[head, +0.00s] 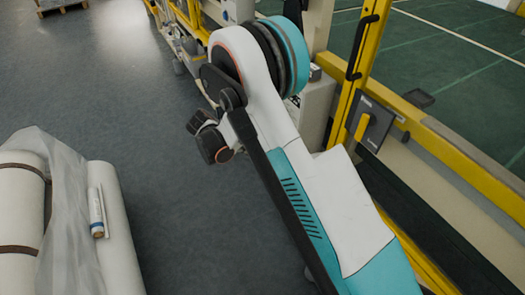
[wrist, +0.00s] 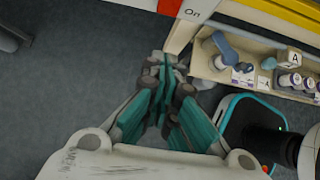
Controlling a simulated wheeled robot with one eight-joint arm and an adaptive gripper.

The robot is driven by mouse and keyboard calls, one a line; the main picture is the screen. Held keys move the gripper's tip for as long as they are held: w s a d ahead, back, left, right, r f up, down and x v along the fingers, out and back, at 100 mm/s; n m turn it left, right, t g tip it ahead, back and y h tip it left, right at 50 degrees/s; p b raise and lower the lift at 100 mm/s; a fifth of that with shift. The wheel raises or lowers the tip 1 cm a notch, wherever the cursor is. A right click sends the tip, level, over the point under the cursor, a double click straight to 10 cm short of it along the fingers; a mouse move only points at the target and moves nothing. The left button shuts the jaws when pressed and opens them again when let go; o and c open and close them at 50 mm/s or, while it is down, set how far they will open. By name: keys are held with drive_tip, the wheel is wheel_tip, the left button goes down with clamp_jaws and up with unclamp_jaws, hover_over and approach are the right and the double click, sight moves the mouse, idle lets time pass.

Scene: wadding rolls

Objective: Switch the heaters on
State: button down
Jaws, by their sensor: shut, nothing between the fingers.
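My gripper (wrist: 166,68) shows in the wrist view with its teal and grey fingers together and nothing between them. Its tips point up the picture, below a white label marked "On" (wrist: 192,13) at the top edge. The tips look apart from the label. In the head view, a dark switch-like panel with a yellow handle (head: 362,126) is fixed to the yellow frame, right of my arm. I cannot tell whether it belongs to the heaters. My fingers are not clear in the head view.
A pale shelf (wrist: 205,72) with several small bottles and boxes is right of the fingertips. Yellow machine rails (head: 465,170) run along the right. White wrapped rolls (head: 118,235) lie at lower left. Grey floor (head: 120,90) between is open.

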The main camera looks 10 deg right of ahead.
drive_tip(key=d+r+b+x, duration=0.1)
drive_tip(key=b+x, duration=0.4)
drive_tip(key=x, duration=0.7)
drive_tip(key=shift+w+d+r, duration=0.35)
drive_tip(key=shift+w+d, duration=0.05)
drive_tip(key=shift+d, duration=0.15)
drive_tip(key=shift+w+d+f, duration=0.1)
drive_tip(key=shift+d+f, duration=0.15)
drive_tip(key=shift+d, duration=0.15)
drive_tip(key=shift+r, duration=0.15)
drive_tip(key=shift+r+p, duration=0.35)
drive_tip(key=shift+r, duration=0.3)
